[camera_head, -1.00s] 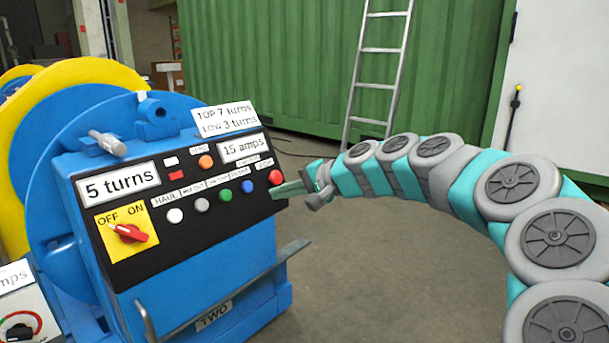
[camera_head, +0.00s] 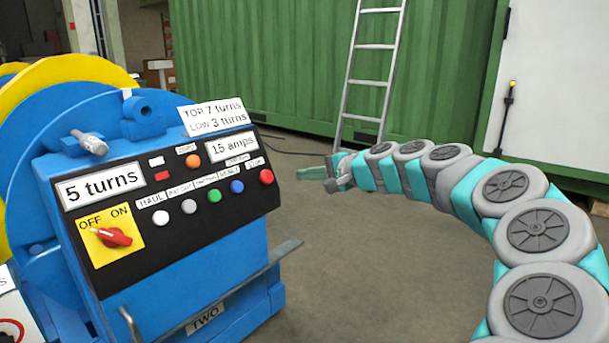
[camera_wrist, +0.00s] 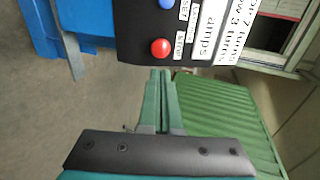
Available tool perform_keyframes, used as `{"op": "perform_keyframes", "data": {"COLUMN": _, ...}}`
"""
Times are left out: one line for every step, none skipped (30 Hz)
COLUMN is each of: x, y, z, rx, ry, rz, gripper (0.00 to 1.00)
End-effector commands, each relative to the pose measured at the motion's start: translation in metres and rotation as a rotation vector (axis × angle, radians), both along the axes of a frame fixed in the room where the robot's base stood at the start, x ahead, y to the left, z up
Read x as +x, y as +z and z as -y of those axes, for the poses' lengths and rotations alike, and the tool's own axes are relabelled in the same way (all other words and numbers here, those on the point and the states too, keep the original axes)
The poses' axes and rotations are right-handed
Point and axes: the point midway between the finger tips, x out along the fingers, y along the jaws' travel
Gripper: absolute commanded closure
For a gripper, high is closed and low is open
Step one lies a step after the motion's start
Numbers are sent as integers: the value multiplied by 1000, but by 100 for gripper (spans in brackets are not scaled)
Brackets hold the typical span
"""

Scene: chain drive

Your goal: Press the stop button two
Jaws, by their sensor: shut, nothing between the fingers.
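The red stop button (camera_head: 266,176) is at the right end of the button row on the black panel of the blue machine labelled TWO. It also shows in the wrist view (camera_wrist: 161,48), with a STOP label beside it. My gripper (camera_head: 299,174) is to the right of the panel, apart from the button, with a clear gap. In the wrist view its green fingers (camera_wrist: 160,75) are together and empty, their tips below the red button in the picture. The label TWO (camera_head: 205,318) is low on the machine's front.
Blue, green, grey and white buttons sit left of the red one. A red rotary switch (camera_head: 112,237) is on a yellow plate. A metal bar (camera_head: 235,290) runs in front of the machine. A ladder (camera_head: 367,75) leans on the green container (camera_head: 270,60). Open floor lies beneath my arm.

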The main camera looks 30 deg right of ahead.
Motion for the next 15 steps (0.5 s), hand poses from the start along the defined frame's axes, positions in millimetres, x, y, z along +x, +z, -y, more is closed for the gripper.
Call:
{"op": "perform_keyframes", "data": {"x": 9, "y": -4, "z": -4, "rx": 1, "ry": 4, "rz": -1, "gripper": 100}}
{"op": "perform_keyframes", "data": {"x": 15, "y": -5, "z": -7, "rx": 1, "ry": 5, "rz": -1, "gripper": 100}}
{"op": "perform_keyframes", "data": {"x": 22, "y": -8, "z": -9, "rx": 1, "ry": 5, "rz": -1, "gripper": 100}}
{"op": "perform_keyframes", "data": {"x": 27, "y": -10, "z": -11, "rx": 1, "ry": 5, "rz": -1, "gripper": 100}}
{"op": "perform_keyframes", "data": {"x": 33, "y": -12, "z": -13, "rx": 1, "ry": 4, "rz": -1, "gripper": 100}}
{"op": "perform_keyframes", "data": {"x": 40, "y": -15, "z": -15, "rx": 1, "ry": 3, "rz": -2, "gripper": 100}}
{"op": "perform_keyframes", "data": {"x": 45, "y": -17, "z": -17, "rx": 1, "ry": 3, "rz": -3, "gripper": 100}}
{"op": "perform_keyframes", "data": {"x": 51, "y": -19, "z": -18, "rx": 1, "ry": 3, "rz": -3, "gripper": 100}}
{"op": "perform_keyframes", "data": {"x": 58, "y": -22, "z": -21, "rx": 1, "ry": 3, "rz": -4, "gripper": 100}}
{"op": "perform_keyframes", "data": {"x": 62, "y": -24, "z": -23, "rx": 0, "ry": 4, "rz": -3, "gripper": 100}}
{"op": "perform_keyframes", "data": {"x": 67, "y": -25, "z": -25, "rx": 0, "ry": 4, "rz": -3, "gripper": 100}}
{"op": "perform_keyframes", "data": {"x": 73, "y": -27, "z": -27, "rx": 1, "ry": 5, "rz": -2, "gripper": 100}}
{"op": "perform_keyframes", "data": {"x": 77, "y": -28, "z": -28, "rx": 1, "ry": 4, "rz": -1, "gripper": 100}}
{"op": "perform_keyframes", "data": {"x": 80, "y": -29, "z": -29, "rx": 1, "ry": 4, "rz": -1, "gripper": 100}}
{"op": "perform_keyframes", "data": {"x": 85, "y": -30, "z": -31, "rx": 1, "ry": 4, "rz": -1, "gripper": 100}}
